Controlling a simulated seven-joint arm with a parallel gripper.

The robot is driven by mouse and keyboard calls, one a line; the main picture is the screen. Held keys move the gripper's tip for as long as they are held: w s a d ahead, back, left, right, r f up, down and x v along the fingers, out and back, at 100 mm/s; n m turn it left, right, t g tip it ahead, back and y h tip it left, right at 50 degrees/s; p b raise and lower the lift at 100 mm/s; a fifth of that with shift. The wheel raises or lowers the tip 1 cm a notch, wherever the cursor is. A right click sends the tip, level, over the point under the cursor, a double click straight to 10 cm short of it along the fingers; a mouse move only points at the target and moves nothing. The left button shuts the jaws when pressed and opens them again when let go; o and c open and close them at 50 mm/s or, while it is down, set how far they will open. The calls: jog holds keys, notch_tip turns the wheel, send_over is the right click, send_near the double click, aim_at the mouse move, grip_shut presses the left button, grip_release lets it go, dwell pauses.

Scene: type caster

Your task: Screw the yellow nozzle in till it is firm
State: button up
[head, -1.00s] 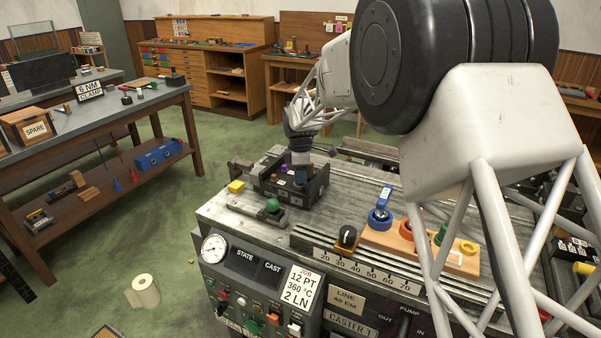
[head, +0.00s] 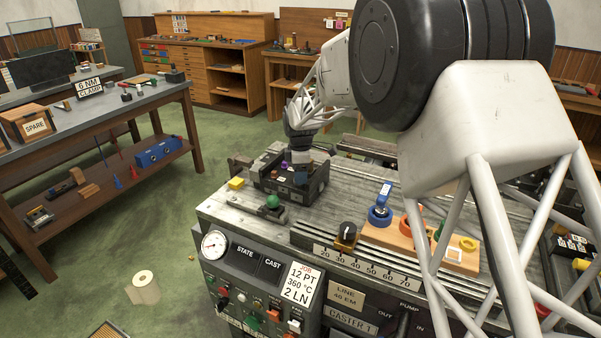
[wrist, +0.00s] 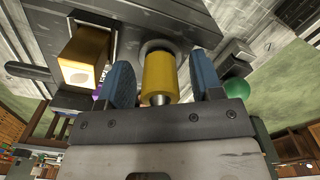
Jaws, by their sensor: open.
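The yellow nozzle (wrist: 159,76) shows in the wrist view as a yellow cylinder with a metal tip, its far end at a round socket in the grey block (wrist: 198,22). My gripper (wrist: 163,84) is open, with one blue-padded finger on each side of the nozzle and a visible gap on both sides. I cannot tell how deep the nozzle is seated. In the head view my gripper (head: 299,176) is down at the dark caster block (head: 318,185), and the nozzle is hidden there.
A yellow-tan block (wrist: 84,56) stands close left of the fingers in the wrist view, and a green ball knob (wrist: 236,90) is to the right. In the head view a wooden rack (head: 460,259) with coloured rings and a black dial (head: 347,232) sit at the machine's front.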

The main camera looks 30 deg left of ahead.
jog(key=shift+r, duration=3.9)
jog(key=shift+d, duration=0.1)
jog(key=shift+d+r, duration=0.15)
jog(key=shift+d, duration=0.05)
jog(key=s+d+r+m, duration=0.4)
jog(key=d, duration=0.8)
jog(key=s+d+r+m+t, duration=0.1)
jog(key=s+d+r+m, duration=0.35)
jog(key=d, duration=0.75)
jog(key=s+d+r+m, duration=0.3)
jog(key=d+r, duration=0.1)
jog(key=d, duration=0.9)
jog(key=s+d+f+m, duration=0.2)
jog(key=s+d+m, duration=0.4)
jog(key=s+d, duration=0.5)
jog(key=s+d+f+m+t, duration=0.1)
jog(key=s+d+f+m, duration=0.2)
jog(key=s, duration=1.5)
jog(key=d+m, duration=0.3)
jog(key=d, duration=0.4)
jog(key=shift+s+d+f+m+t, duration=0.2)
jog(key=shift+s+d+m+t, duration=0.1)
jog(key=shift+d+m, duration=0.1)
